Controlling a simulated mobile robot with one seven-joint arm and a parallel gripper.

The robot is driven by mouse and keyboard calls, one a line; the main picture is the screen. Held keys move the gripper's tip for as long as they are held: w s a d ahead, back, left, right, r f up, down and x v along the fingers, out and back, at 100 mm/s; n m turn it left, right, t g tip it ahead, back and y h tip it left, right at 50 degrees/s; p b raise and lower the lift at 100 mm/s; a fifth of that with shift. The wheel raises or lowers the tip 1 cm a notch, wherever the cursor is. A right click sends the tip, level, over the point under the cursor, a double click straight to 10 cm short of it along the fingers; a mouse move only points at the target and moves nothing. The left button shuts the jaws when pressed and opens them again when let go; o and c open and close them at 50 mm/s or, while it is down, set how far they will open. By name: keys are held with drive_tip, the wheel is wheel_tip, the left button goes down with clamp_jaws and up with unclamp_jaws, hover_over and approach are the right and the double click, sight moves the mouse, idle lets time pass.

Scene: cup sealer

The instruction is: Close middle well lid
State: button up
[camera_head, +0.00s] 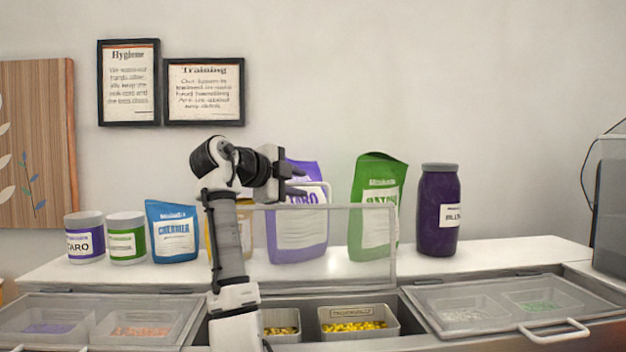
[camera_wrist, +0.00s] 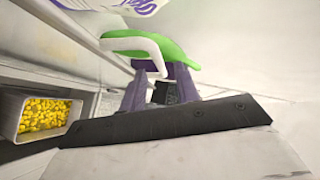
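The middle well lid (camera_head: 350,247) is a clear framed panel standing raised, roughly upright, at the back of the middle well. Its white loop handle (camera_head: 318,184) is at the top edge; the handle also shows in the wrist view (camera_wrist: 138,42). My gripper (camera_head: 298,181) is at the handle's left side, level with the lid's top. In the wrist view my gripper's two dark fingers (camera_wrist: 160,76) are spread apart, with part of the handle at or between their tips. Whether they touch it I cannot tell. My arm hides the lid's left part.
The middle well holds tubs of yellow pieces (camera_head: 357,321). The left lid (camera_head: 95,316) and right lid (camera_head: 510,302) lie closed. Bags, including a purple one (camera_head: 300,225) and a green one (camera_head: 375,205), and a dark jar (camera_head: 439,210) stand behind the lid.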

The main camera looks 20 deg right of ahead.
sight(305, 184)
drive_tip(key=p+x, duration=0.2)
drive_tip(key=x, duration=0.4)
drive_tip(key=shift+a, duration=0.1)
drive_tip(key=shift+c, duration=0.4)
clamp_jaws()
